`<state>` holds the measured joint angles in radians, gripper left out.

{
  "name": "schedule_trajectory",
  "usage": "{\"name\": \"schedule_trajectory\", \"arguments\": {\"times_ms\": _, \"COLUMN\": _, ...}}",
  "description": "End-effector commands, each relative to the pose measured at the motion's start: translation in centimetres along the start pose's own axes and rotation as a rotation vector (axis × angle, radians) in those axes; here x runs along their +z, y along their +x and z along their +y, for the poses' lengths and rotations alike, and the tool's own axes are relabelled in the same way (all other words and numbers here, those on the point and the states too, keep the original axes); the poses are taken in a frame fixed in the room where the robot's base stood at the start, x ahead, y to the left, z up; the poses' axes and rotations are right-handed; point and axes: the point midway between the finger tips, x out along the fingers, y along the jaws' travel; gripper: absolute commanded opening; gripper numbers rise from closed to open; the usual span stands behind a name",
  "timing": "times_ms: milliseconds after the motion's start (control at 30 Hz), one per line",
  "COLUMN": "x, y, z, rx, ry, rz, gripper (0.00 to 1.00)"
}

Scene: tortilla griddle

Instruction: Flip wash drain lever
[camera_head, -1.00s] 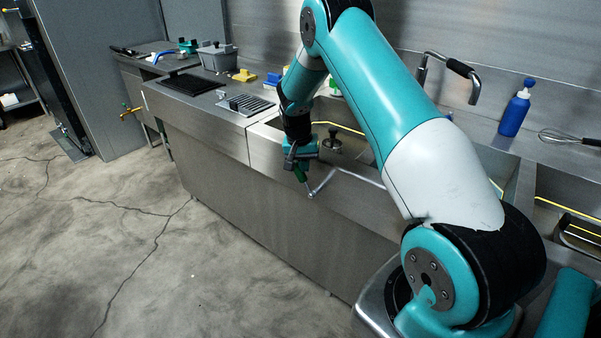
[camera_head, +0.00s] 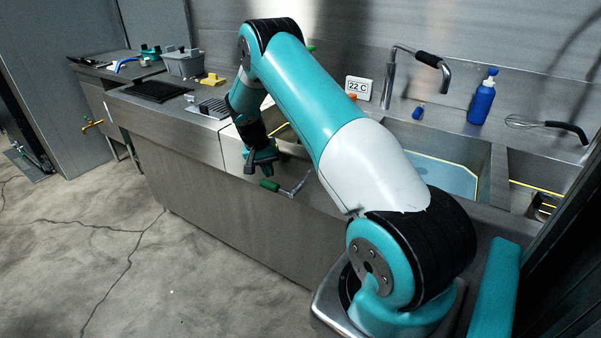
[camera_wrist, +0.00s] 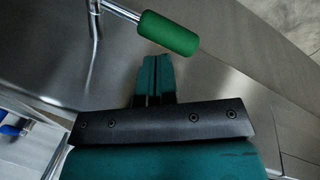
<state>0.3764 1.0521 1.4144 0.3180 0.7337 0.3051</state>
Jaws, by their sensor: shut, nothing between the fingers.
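The drain lever is a bent chrome rod (camera_head: 296,188) with a green grip (camera_head: 270,185), on the front face of the steel sink counter. In the head view the grip points left. In the wrist view the green grip (camera_wrist: 168,33) lies just beyond my fingertips, with the chrome rod (camera_wrist: 118,10) to its left. My gripper (camera_wrist: 157,60) is shut and empty, its fingers side by side with a small gap to the grip. In the head view my gripper (camera_head: 249,168) is beside and slightly above the grip; its fingertips are hard to make out.
A basin with blue water (camera_head: 440,175) is behind my arm, under a faucet (camera_head: 390,75). A grey container (camera_head: 184,62) is at the far left. The floor in front is clear.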

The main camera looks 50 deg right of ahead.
Motion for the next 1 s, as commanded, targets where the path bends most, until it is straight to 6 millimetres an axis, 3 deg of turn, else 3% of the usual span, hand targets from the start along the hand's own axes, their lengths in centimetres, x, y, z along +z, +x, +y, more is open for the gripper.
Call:
{"name": "schedule_trajectory", "arguments": {"times_ms": 600, "x": -0.1, "y": -0.1, "z": 0.2, "rx": 0.000, "ry": 0.002, "rz": 0.000, "gripper": 0.00}}
{"name": "schedule_trajectory", "arguments": {"times_ms": 867, "x": -1.4, "y": -4.0, "z": 1.6, "rx": -0.001, "ry": -0.002, "rz": 0.003, "gripper": 0.00}}
{"name": "schedule_trajectory", "arguments": {"times_ms": 1000, "x": -2.4, "y": -5.6, "z": -1.1, "rx": -0.003, "ry": -0.008, "rz": 0.007, "gripper": 0.00}}
